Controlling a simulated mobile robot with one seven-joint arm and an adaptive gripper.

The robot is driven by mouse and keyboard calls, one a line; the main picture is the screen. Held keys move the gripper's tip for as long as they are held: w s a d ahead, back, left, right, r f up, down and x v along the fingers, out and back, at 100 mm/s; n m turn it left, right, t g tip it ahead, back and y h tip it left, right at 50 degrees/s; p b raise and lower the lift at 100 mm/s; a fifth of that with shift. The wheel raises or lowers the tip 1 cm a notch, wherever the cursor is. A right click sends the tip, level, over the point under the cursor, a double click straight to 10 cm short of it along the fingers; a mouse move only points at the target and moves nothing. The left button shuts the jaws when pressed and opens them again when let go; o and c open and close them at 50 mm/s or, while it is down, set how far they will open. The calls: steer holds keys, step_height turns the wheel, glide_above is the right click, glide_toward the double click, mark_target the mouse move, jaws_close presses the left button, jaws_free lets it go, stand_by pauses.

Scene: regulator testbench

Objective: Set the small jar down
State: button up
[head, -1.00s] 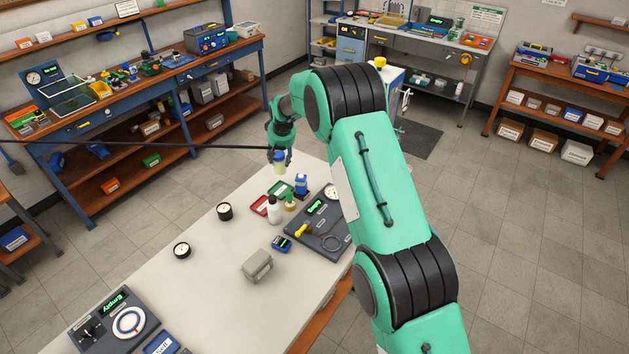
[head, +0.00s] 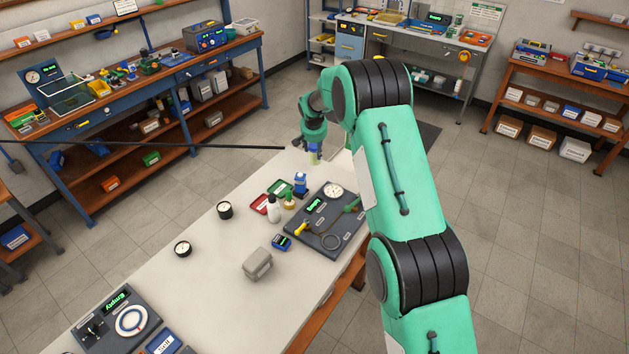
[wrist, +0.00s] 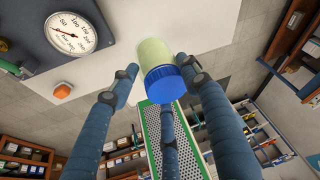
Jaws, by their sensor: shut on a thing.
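The small jar has a pale yellow-green body (head: 315,158) and a blue lid. In the head view it is at the far end of the white table (head: 215,285), held below my gripper (head: 312,151). In the wrist view the jar (wrist: 154,55) sits between my blue-grey fingers (wrist: 163,80), with its ribbed blue lid (wrist: 165,85) towards the camera. My gripper is shut on it. I cannot tell whether the jar's base touches the table top.
A dark panel with a gauge (head: 333,191) lies close in front of the jar. Bare tabletop surrounds the far corner.

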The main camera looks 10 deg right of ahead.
mark_target(315, 159)
steer(key=shift+f, duration=3.05)
steer(key=shift+f, duration=1.85)
steer(key=shift+f, duration=0.2)
steer(key=o, duration=1.4)
steer(key=shift+r, duration=0.15)
steer(key=v, duration=1.2)
